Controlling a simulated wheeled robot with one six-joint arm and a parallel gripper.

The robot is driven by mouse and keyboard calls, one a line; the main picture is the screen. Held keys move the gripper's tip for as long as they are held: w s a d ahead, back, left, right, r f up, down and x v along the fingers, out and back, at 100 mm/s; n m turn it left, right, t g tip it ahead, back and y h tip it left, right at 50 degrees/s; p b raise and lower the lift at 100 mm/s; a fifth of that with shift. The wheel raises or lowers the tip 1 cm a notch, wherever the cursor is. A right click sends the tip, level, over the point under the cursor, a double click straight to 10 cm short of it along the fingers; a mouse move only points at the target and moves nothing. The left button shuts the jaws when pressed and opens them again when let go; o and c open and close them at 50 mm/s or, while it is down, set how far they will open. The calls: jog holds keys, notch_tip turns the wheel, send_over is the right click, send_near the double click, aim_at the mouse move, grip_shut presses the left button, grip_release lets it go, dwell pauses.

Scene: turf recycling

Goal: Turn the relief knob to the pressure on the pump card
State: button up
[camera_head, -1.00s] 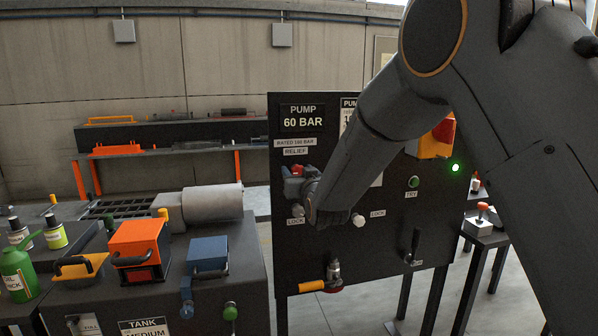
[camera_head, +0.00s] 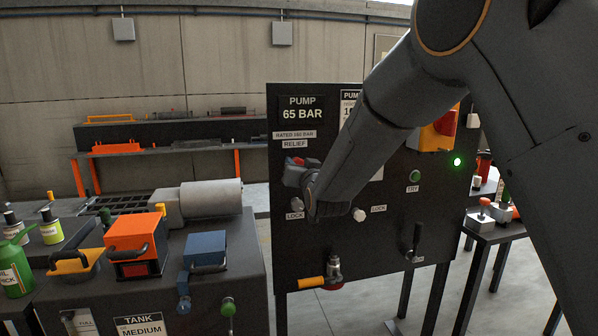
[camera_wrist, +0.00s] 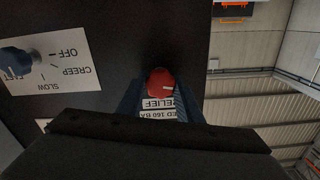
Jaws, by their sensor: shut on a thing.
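The relief knob shows red between my fingers in the wrist view (camera_wrist: 160,82); in the head view only a red part (camera_head: 296,161) shows beside my gripper (camera_head: 302,176). My gripper is shut on the knob at the black panel, and my arm hides much of that area. The RELIEF label (camera_head: 294,144) is just above. The pump display (camera_head: 302,108) reads 65 BAR. The pump card (camera_head: 349,104) is at the panel's top, mostly covered by my arm; its pressure figure is cut off after a leading 1.
White lock knobs (camera_head: 358,214) sit below the relief knob. A green TRY button (camera_head: 413,175), a lit green lamp (camera_head: 457,161) and a black lever (camera_head: 413,240) are to the right. The tank bench (camera_head: 250,270) stands at left.

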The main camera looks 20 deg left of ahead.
jog(key=m+b, duration=0.4)
jog(key=b, duration=0.1)
jog(key=shift+w+f+m, duration=0.1)
jog(key=shift+f+m, duration=0.05)
jog(key=shift+m, duration=0.15)
jog(key=m+b, duration=0.4)
jog(key=b, duration=0.1)
jog(key=shift+m, duration=0.3)
jog(key=m+b, duration=0.3)
jog(key=b, duration=0.2)
jog(key=shift+d+f, duration=0.1)
jog(key=shift+f, duration=0.05)
jog(key=m+b, duration=0.5)
jog(key=b, duration=0.2)
jog(key=shift+f, duration=0.1)
jog(key=m+b, duration=0.6)
jog(key=b, duration=0.3)
jog(key=m+b, duration=0.3)
jog(key=m, duration=0.1)
jog(key=shift+m+b, duration=1.2)
jog(key=shift+m, duration=0.6)
